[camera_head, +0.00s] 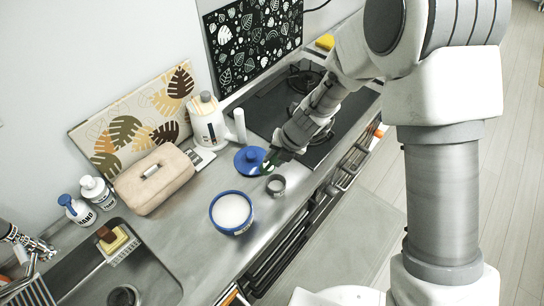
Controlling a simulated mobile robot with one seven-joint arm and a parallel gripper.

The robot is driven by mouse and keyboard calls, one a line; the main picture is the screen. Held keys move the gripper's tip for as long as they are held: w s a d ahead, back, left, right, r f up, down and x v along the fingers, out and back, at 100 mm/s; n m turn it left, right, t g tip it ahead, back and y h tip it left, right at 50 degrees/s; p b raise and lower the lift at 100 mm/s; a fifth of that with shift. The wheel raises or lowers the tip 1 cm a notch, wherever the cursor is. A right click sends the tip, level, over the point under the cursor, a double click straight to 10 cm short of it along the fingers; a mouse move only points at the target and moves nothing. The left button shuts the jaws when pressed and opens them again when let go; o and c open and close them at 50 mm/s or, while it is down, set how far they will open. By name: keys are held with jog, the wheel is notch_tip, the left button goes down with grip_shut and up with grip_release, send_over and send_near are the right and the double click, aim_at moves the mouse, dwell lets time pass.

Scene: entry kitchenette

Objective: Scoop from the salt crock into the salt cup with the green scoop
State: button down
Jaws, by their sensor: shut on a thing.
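The salt crock (213,221) is a round blue container filled with white salt, standing open on the counter. A small grey cup (276,186), which looks like the salt cup, stands just beyond the crock to the right; I cannot see into it clearly. My gripper (284,153) is above the counter, beyond the grey cup and beside a blue lid (246,160). It is shut on the green scoop (270,161), of which only a small dark green part shows. The scoop is apart from the crock; whether it holds salt cannot be told.
A beige bread box (152,183), a white kettle (207,125) and two bottles (97,190) stand along the wall. The black hob (262,112) lies beyond. The counter's front edge runs close to the cup and crock.

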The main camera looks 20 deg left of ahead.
jog(key=shift+d+r, duration=0.1)
jog(key=shift+d, duration=0.15)
jog(key=shift+y+b, duration=0.4)
jog(key=shift+b, duration=0.35)
jog(key=shift+d+f+b, duration=0.1)
jog(key=shift+f+b, duration=0.1)
jog(key=shift+b, duration=0.4)
jog(key=d+f+y+b, duration=0.1)
jog(key=b, duration=0.8)
jog(key=shift+d+y+b, duration=0.1)
jog(key=shift+y+b, duration=0.3)
jog(key=y+b, duration=0.1)
jog(key=b, duration=0.3)
jog(key=d+f+y+b, duration=0.1)
jog(key=b, duration=0.4)
jog(key=d+y+b, duration=0.1)
jog(key=b, duration=0.4)
jog(key=shift+s+d+f+t, duration=0.1)
jog(key=shift+s+f+t, duration=0.15)
jog(key=shift+t, duration=0.15)
jog(key=shift+d+f+y+b, duration=0.2)
jog(key=shift+y+b, duration=0.1)
jog(key=shift+b, duration=0.6)
jog(key=shift+d+f+y+b, duration=0.15)
jog(key=shift+y+b, duration=0.15)
jog(key=shift+b, duration=0.55)
